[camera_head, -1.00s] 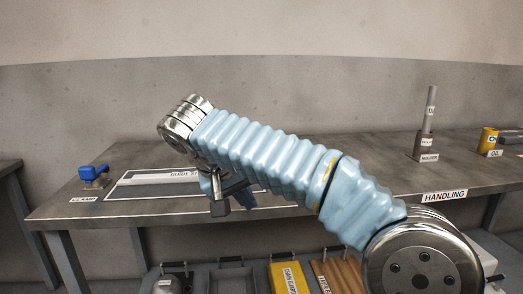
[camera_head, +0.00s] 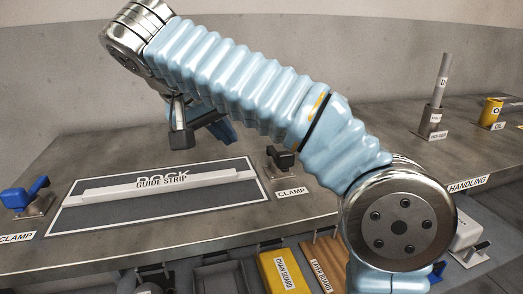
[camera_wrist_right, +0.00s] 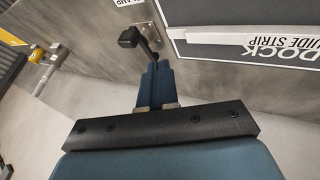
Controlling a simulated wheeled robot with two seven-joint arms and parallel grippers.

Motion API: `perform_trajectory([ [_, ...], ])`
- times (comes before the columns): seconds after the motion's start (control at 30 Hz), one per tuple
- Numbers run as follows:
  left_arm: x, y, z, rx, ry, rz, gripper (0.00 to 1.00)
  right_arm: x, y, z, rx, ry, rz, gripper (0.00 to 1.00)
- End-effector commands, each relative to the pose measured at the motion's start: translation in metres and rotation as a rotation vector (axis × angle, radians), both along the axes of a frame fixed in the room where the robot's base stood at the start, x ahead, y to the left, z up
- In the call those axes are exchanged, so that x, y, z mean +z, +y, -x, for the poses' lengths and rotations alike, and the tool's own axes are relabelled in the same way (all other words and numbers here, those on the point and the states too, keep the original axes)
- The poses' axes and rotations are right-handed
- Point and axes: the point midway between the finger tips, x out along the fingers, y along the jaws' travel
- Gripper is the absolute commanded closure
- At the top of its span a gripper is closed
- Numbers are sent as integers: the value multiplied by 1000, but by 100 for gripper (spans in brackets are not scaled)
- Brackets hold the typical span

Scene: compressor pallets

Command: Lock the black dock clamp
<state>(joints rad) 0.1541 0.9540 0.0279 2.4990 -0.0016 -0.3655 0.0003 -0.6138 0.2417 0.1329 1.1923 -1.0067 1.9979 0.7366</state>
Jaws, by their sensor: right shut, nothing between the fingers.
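The black dock clamp (camera_head: 282,158) stands on a small metal plate at the right end of the dock, behind a CLAMP label. It also shows in the right wrist view (camera_wrist_right: 130,38), its black handle end sticking out to the left of the plate. My right gripper (camera_wrist_right: 154,66) is shut and empty, its blue fingers pointing towards the clamp; I cannot tell whether they touch it. In the head view the gripper (camera_head: 222,130) is partly hidden behind my blue-sleeved arm, up and left of the clamp. My left gripper is not in view.
A blue clamp (camera_head: 25,195) stands left of the dock. The guide strip (camera_head: 165,183) lies across the dock panel. A holder (camera_head: 434,122) and a yellow oil can (camera_head: 492,113) stand at the right. Bins with a yellow chain guard (camera_head: 280,272) are below the table's front edge.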

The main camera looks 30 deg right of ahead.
Motion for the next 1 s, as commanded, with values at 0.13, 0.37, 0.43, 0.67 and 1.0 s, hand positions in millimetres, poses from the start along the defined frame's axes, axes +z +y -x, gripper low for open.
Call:
perform_trajectory([
  [0.13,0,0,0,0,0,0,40,-1,0,0,0,0,0,100],
  [0.37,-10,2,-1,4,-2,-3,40,-22,-13,-6,-2,3,1,100],
  [0.43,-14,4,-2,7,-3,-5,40,-34,-21,-9,-2,3,1,100],
  [0.67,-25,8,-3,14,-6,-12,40,-73,-49,-22,-3,3,1,100],
  [1.0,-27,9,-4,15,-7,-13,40,-81,-89,-18,0,1,0,100],
])
